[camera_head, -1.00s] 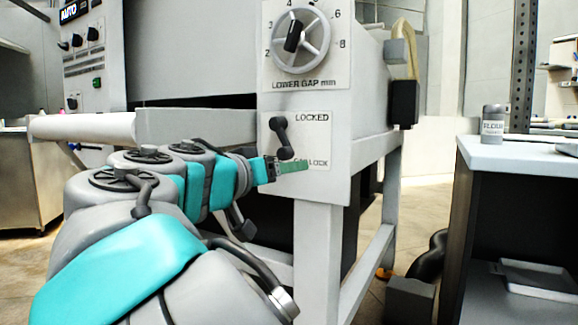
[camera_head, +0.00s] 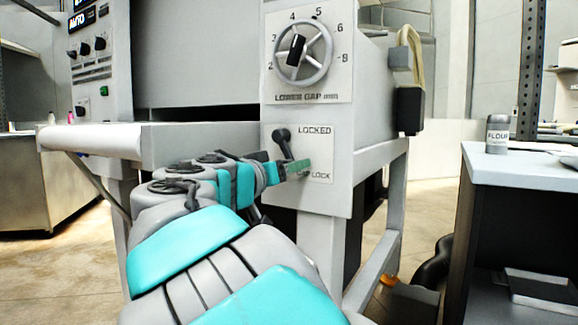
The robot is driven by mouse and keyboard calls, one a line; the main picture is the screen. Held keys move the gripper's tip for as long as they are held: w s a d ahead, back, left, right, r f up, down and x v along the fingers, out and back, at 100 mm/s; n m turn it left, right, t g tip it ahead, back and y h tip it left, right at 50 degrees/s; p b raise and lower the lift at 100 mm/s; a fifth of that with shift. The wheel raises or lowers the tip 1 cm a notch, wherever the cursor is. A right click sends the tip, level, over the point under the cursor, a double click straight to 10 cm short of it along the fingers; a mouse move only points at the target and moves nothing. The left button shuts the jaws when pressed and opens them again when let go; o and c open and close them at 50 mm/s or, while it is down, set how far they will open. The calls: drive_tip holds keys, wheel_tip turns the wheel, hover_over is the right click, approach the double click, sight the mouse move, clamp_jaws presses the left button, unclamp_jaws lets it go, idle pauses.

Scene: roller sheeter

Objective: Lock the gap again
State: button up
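The gap lock lever (camera_head: 283,142) is a dark handle with a round knob at its upper left, on a white plate (camera_head: 321,147) marked LOCKED at the top and GAP LOCK at the bottom. It slants down to the right, and its lower end is hidden behind my gripper. My gripper (camera_head: 295,169) is at the lever's lower end, with a green finger part over the plate. I cannot tell whether the fingers are open or shut, or whether they touch the lever. Above is the lower gap dial (camera_head: 302,53) with its spoked wheel.
The sheeter's white roller table (camera_head: 92,140) juts out at left, above my arm. A dark side box (camera_head: 410,110) hangs on the machine's right. A bench (camera_head: 520,165) with a flour can (camera_head: 497,134) stands at right. Floor shows between the machine and the bench.

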clamp_jaws()
idle(0.4)
idle(0.9)
